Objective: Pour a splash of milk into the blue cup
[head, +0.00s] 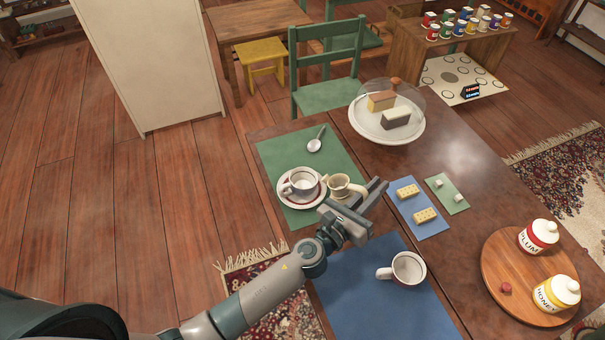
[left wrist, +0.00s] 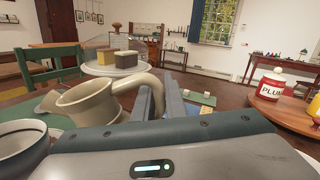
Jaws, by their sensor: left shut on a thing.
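A cream jug (head: 340,187) is held by its handle in my left gripper (head: 378,189), which is shut on it. In the left wrist view the jug (left wrist: 88,103) leans a little to the left. A pale grey-blue cup (head: 300,182) sits on a white saucer (head: 284,199) with a red ring, on the green mat, just left of the jug. The cup (left wrist: 20,146) shows partly at the left edge of the left wrist view. Milk is not clearly visible in either vessel. A second, whitish cup (head: 408,268) stands on the blue mat. My right gripper is not in view.
Yellow blocks (head: 407,191) rest on a small blue mat right of my gripper. A domed cake plate (head: 388,128) stands behind. Jars (head: 538,236) stand on a round board (head: 497,270) at right.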

